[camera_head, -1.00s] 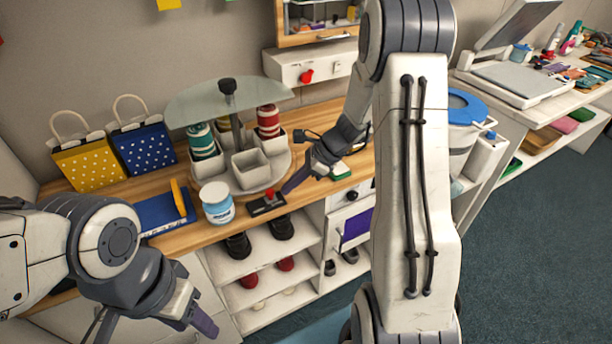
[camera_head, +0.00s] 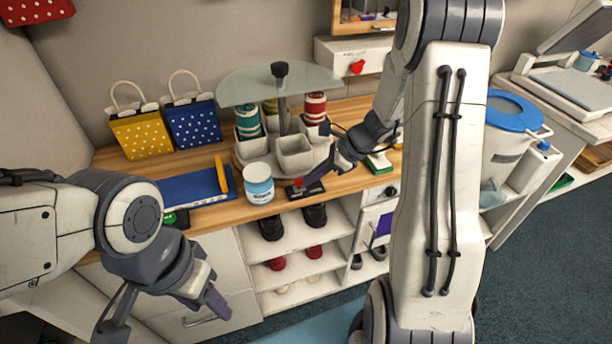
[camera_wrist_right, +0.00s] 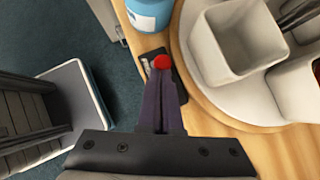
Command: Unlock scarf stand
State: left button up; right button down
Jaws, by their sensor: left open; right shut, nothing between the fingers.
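The scarf stand (camera_head: 242,154) is a round turntable with white cups, rolled green and red scarves and a glass top on a dark post. It stands on the wooden counter. A small dark plate with a red knob (camera_head: 299,183) lies at the counter's front edge, in front of the stand. My right gripper (camera_head: 303,187) is shut and empty, its fingertips at the red knob. In the right wrist view the knob (camera_wrist_right: 161,62) shows right at the fingertips; I cannot tell whether they touch. My left gripper (camera_head: 217,303) is open and empty, low in front of the cabinet.
A white jar with a blue label (camera_head: 259,186) stands just left of the plate. A blue book (camera_head: 190,188) and yellow and blue dotted bags (camera_head: 193,125) are further left. Shelves with shoes (camera_head: 315,216) are below the counter. A blue-lidded bin (camera_head: 508,115) stands at right.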

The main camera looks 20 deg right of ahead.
dwell(0.3)
jog(key=shift+s+d+r+p, duration=0.1)
jog(key=shift+s+d+p, duration=0.05)
jog(key=shift+d+p, duration=0.2)
jog(key=d+f+v, duration=0.1)
jog(key=v, duration=1.1)
jog(key=shift+s+d+p, duration=0.3)
jog(key=shift+s+p, duration=0.15)
